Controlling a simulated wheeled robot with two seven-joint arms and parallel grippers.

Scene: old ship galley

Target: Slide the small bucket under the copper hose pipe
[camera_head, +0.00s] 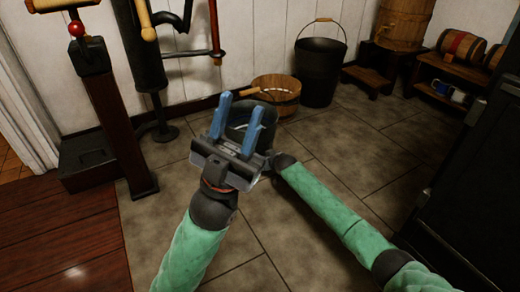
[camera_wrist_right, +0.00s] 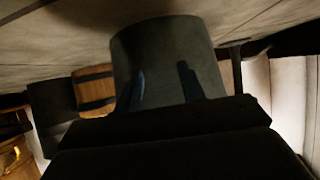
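The small dark grey bucket (camera_head: 268,114) stands on the tiled floor, partly hidden behind my left gripper (camera_head: 241,105). The copper hose pipe (camera_head: 215,28) hangs beside the dark pump, above and left of the bucket.
A wooden tub (camera_head: 277,88) stands just behind the small bucket, and a large black bucket (camera_head: 320,75) stands by the wall. The pump (camera_head: 147,60) and a dark post (camera_head: 115,120) are at left. A dark cabinet (camera_head: 478,165) is at right. Tiles between are clear.

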